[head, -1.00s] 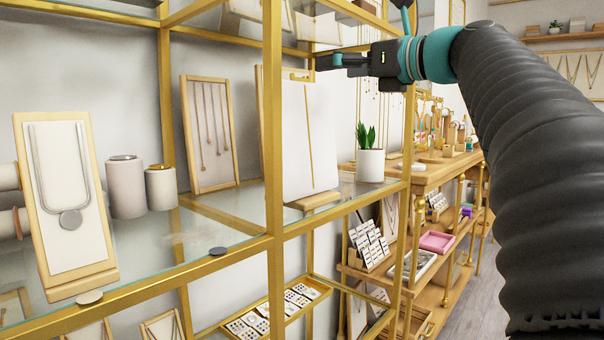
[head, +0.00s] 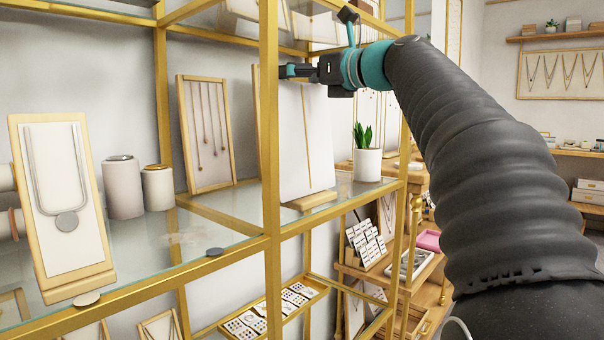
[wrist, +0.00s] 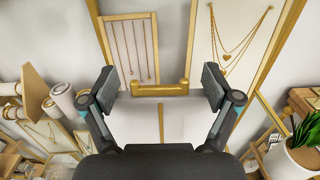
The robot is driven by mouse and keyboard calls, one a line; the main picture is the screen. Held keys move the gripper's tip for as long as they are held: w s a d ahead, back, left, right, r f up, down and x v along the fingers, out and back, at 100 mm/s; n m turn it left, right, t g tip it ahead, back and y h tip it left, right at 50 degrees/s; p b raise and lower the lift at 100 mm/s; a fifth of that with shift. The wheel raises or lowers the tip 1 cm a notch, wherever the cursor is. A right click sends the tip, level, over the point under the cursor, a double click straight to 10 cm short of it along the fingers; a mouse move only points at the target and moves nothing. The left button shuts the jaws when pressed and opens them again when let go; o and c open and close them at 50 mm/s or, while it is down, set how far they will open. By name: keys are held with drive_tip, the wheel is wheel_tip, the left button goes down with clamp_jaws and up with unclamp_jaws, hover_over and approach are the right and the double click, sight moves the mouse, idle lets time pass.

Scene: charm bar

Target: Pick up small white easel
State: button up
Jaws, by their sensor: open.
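The small white easel (head: 295,150) stands upright on the glass shelf, a white board with a wooden foot and a thin gold necklace down its front. It also shows in the wrist view (wrist: 185,122), with its wooden top bar between and a little beyond my fingertips. My gripper (wrist: 160,82) is open and empty, its two fingers on either side of that bar, apart from it. In the head view my gripper (head: 292,71) is at the height of the easel's top edge, and a gold post partly hides this area.
Gold shelf posts (head: 270,180) frame the opening. A potted plant (head: 367,160) stands to the right of the easel. A wooden-framed necklace board (head: 207,135) is to the left, with cylinders (head: 123,188) and a larger necklace stand (head: 62,200) farther left.

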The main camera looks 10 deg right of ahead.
drive_tip(key=c, duration=1.6)
drive_tip(key=shift+r, duration=0.1)
clamp_jaws()
drive_tip(key=shift+r, duration=0.15)
